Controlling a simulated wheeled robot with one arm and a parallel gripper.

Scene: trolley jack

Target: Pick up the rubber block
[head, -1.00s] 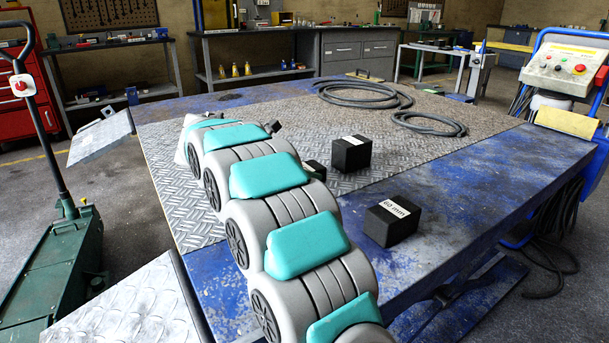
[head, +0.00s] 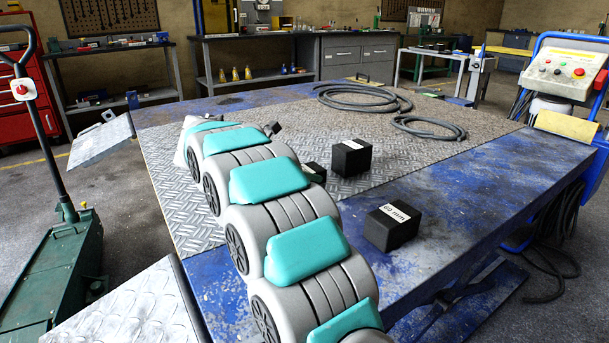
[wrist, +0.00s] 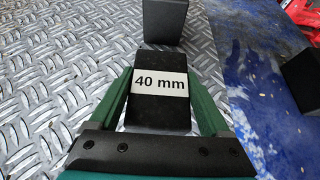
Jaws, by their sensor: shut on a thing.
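A black rubber block with a white "40 mm" label (wrist: 160,84) is between the green fingers of my gripper (wrist: 161,70) in the wrist view. The gripper is shut on it, one finger along each side. In the head view a small black block (head: 315,172) is partly hidden behind my arm, and my gripper is hidden there. Whether the block touches the plate below cannot be told. A larger black block (head: 352,157) stands on the tread plate just beyond; it also shows in the wrist view (wrist: 165,22). A black block labelled "60 mm" (head: 392,226) stands on blue metal.
The blue lift table (head: 480,190) carries a grey tread plate (head: 235,115). Hoses (head: 362,97) lie coiled at its far side. A control console (head: 557,68) stands at the right, a green trolley jack (head: 55,265) at the left. The table's right part is mostly clear.

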